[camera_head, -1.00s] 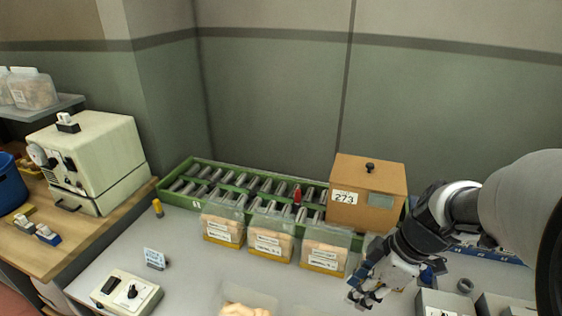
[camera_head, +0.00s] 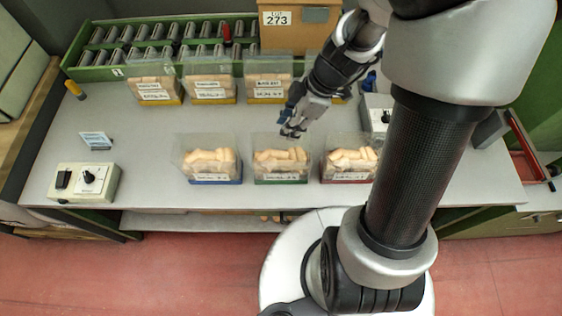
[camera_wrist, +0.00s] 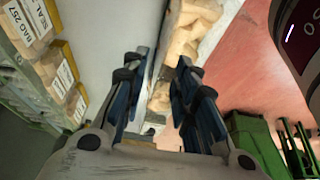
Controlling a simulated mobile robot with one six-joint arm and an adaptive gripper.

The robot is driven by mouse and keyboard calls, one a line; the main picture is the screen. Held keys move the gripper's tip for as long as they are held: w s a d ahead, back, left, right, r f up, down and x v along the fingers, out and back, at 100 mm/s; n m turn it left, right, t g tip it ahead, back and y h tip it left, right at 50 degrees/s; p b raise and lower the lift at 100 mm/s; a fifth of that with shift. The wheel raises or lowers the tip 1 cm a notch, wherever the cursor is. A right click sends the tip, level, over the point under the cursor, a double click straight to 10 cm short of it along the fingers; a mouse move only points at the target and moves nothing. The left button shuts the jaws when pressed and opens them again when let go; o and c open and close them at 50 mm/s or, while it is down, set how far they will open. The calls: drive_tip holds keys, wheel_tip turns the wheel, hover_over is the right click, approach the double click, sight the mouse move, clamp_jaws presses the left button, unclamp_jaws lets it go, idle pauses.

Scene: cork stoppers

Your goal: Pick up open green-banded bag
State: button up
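The open green-banded bag (camera_head: 282,163) is the middle one of three open clear bags of cork stoppers in the front row on the table. It stands upright, with a green band along its bottom edge. My gripper (camera_head: 292,131) is just behind and above its top edge, pointing downward, with no contact visible. In the wrist view my gripper (camera_wrist: 160,62) has its two fingers apart with nothing between them. Cork-filled bags (camera_wrist: 188,28) from the front row show beyond the fingers there; I cannot tell their bands.
A blue-banded bag (camera_head: 211,164) stands to the left and a red-banded bag (camera_head: 349,163) to the right, with narrow gaps. Closed yellow-banded bags (camera_head: 209,88) stand behind, before a green rack (camera_head: 100,72) and a cardboard box (camera_head: 290,38). A control box (camera_head: 84,183) sits at left.

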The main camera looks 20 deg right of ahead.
sight(281, 160)
drive_tip(key=shift+b+x, duration=0.9)
drive_tip(key=shift+x, duration=1.9)
drive_tip(key=shift+s+d, duration=0.1)
drive_tip(key=shift+f+b, duration=0.3)
drive_tip(key=shift+b, duration=0.4)
clamp_jaws()
